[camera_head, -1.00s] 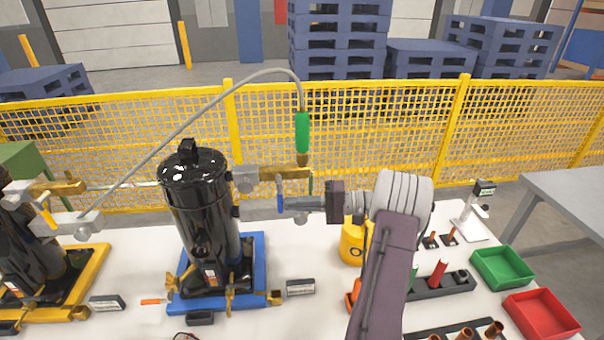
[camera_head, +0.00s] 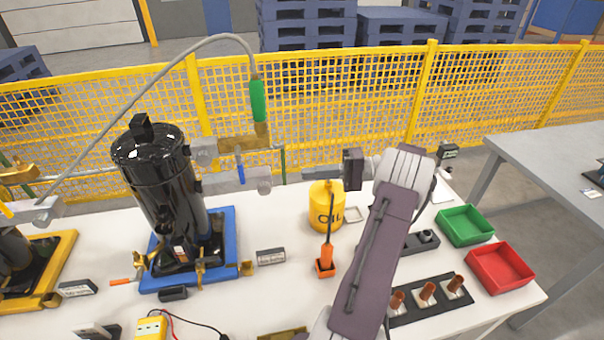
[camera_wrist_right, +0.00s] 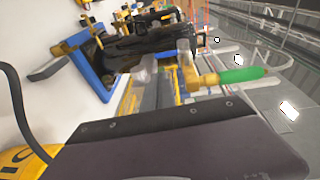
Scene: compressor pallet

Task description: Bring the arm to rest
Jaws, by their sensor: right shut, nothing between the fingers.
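My right arm comes up from the bottom of the head view and bends left at the wrist. My right gripper (camera_head: 310,174) is shut and empty. It points left over the back of the white table, near the yellow oil can and apart from the brass and grey valve fittings (camera_head: 243,162) of the black compressor (camera_head: 165,185). The compressor stands upright on a blue pallet (camera_head: 228,240). A grey hose with a green handle (camera_head: 258,100) joins its upper fitting. The right wrist view also shows the green handle (camera_wrist_right: 242,75). My left gripper is not in view.
The oil can (camera_head: 326,210) and an orange-based tool (camera_head: 326,265) stand close to my right arm. A green bin (camera_head: 466,226) and red bin (camera_head: 500,268) are at the right. A yellow mesh fence (camera_head: 330,110) runs behind. Another compressor on a yellow pallet (camera_head: 60,250) is at left.

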